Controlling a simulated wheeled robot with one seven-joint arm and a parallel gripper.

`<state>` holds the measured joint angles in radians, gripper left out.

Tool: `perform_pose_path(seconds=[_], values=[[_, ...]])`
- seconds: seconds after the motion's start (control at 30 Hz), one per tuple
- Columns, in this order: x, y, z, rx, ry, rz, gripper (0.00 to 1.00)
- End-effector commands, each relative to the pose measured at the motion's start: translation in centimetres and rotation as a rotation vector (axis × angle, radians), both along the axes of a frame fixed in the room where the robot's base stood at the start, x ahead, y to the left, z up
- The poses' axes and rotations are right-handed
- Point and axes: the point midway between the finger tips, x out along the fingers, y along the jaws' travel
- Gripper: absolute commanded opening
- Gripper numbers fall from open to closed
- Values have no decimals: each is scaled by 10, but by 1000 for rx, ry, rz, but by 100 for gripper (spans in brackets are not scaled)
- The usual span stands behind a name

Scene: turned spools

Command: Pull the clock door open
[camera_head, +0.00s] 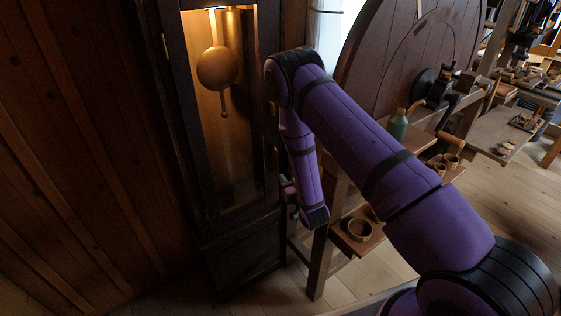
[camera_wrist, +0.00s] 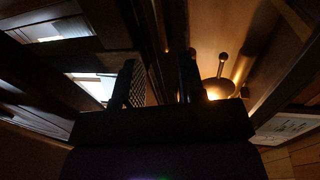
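The tall dark wooden clock (camera_head: 228,245) stands left of centre in the head view. Its long door (camera_head: 189,120) has a dark frame around a lit opening and looks shut. The round pendulum bob (camera_head: 217,68) hangs behind it and also shows in the wrist view (camera_wrist: 218,88). My gripper (camera_head: 287,192) is low beside the door's right edge, mostly hidden by my purple arm. In the wrist view my gripper (camera_wrist: 158,80) has its two dark fingers apart, with a gap between them. The handle is not clearly visible, and I cannot tell whether the gripper touches the door.
A wood-panelled wall (camera_head: 70,150) is left of the clock. A large round wooden disc (camera_head: 400,60) stands to the right. Below it, shelves hold a green bottle (camera_head: 398,125) and a small wooden cup (camera_head: 359,229). A workbench (camera_head: 500,130) is at far right. Open floor (camera_head: 500,210) shows at right.

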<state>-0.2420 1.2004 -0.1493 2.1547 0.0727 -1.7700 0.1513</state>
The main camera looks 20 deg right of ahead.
Motion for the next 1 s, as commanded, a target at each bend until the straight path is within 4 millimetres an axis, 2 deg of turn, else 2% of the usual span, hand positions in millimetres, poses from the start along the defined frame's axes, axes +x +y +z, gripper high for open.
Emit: perform_pose_path(seconds=[0.17, 0.4, 0.6, 0.8, 1.0], values=[[19, 3, 1, 0, -4, 1, 37], [62, 8, 1, 1, -4, 1, 37], [90, 11, 1, 0, -2, 1, 37], [104, 12, 1, 0, -1, 0, 37], [106, 13, 1, 0, -1, 0, 37]])
